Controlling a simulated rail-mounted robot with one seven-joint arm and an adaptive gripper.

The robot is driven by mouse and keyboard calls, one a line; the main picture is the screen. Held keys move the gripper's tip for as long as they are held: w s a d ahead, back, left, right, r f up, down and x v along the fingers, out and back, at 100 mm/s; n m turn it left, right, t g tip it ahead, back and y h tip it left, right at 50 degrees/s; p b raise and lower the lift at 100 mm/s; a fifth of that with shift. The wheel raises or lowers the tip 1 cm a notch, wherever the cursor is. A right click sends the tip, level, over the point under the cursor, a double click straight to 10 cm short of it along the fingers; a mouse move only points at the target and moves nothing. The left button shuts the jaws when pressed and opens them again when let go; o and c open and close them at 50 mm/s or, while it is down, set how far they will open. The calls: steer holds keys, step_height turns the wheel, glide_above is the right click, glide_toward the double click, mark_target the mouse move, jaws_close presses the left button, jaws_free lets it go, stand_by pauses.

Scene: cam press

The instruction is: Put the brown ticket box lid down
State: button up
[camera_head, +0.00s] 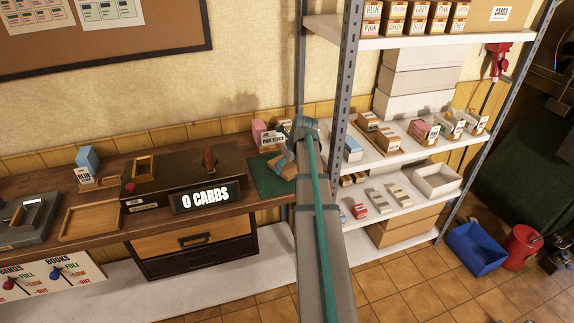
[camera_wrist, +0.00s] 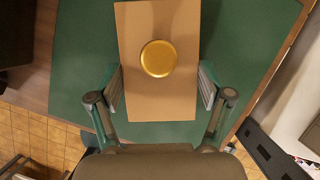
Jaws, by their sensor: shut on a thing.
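The brown lid (camera_wrist: 150,95), a flat cardboard-coloured rectangle with a round gold knob (camera_wrist: 158,58), lies between the two fingers of my gripper (camera_wrist: 158,88) in the wrist view. The fingers are shut on its long sides. Green mat surface (camera_wrist: 85,60) shows around and below it. In the head view a brown piece (camera_head: 286,171) shows under my gripper at the right part of the green mat (camera_head: 262,181). My arm hides part of that spot. I cannot tell whether the lid touches the mat.
A dark machine with a "0 CARDS" sign (camera_head: 207,198) stands left of the mat. A pink stock box (camera_head: 264,135) stands behind the mat. A metal shelf (camera_head: 404,151) with several small boxes is to the right. A wooden tray (camera_head: 92,217) lies further left on the bench.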

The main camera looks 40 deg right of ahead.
steer(key=o, duration=1)
steer(key=shift+f, duration=0.1)
steer(key=b+v, duration=0.1)
steer(key=v, duration=1.1)
steer(key=shift+b, duration=0.35)
